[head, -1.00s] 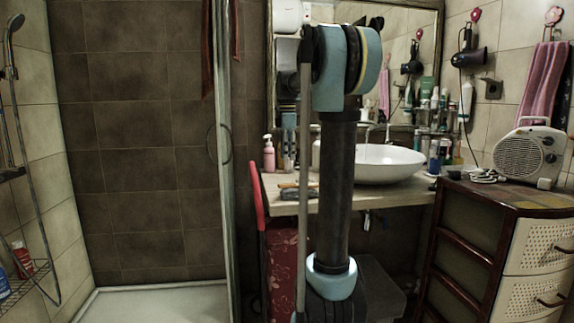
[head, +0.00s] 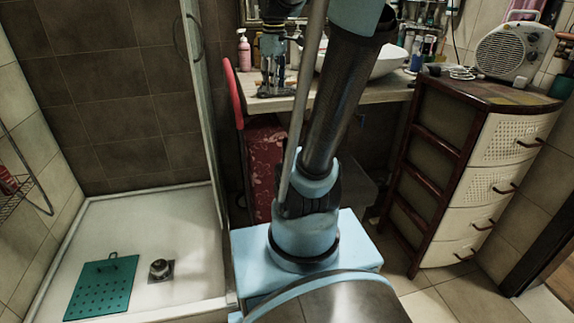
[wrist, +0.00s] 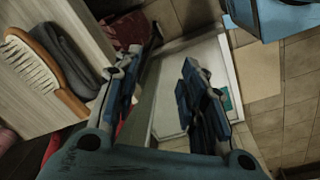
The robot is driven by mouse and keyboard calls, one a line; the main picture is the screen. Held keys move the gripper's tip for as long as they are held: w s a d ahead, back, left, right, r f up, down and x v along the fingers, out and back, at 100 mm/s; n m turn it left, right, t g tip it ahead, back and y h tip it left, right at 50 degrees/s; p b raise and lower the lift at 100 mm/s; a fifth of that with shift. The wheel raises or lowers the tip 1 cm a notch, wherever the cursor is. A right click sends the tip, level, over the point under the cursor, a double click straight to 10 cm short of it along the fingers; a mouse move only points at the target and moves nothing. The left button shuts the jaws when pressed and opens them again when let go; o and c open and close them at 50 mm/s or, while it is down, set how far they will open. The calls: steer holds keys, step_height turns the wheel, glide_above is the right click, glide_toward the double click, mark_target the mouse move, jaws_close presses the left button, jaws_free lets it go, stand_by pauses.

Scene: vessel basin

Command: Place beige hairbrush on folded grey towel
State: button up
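The beige hairbrush (wrist: 32,64) lies on the light countertop in the wrist view, with pale bristles facing up and its handle towards the lower right. The folded grey towel (wrist: 66,62) lies close beside it, to its right; I cannot tell whether they touch. My gripper (wrist: 168,62) is open and empty, to the right of both and past the counter edge in the wrist view. In the head view my gripper (head: 273,88) is over the countertop, largely hiding brush and towel.
The countertop (head: 375,91) carries the white basin (head: 388,65) and a pink pump bottle (head: 244,50). A drawer cabinet (head: 500,150) with a heater (head: 507,50) stands right. A glass shower panel (head: 203,110) stands left. A red-patterned item (head: 262,165) is below the counter.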

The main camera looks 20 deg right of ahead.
steer(key=s+f+m+t, duration=0.1)
steer(key=s+f+m, duration=0.8)
steer(key=s+f, duration=0.9)
step_height(320, 180, down, 2)
steer(key=shift+s+f+m, duration=0.15)
steer(key=shift+s+m, duration=0.05)
steer(key=shift+m, duration=0.2)
steer(key=shift+w+f, duration=0.2)
steer(key=shift+w, duration=0.3)
steer(key=shift+c, duration=0.3)
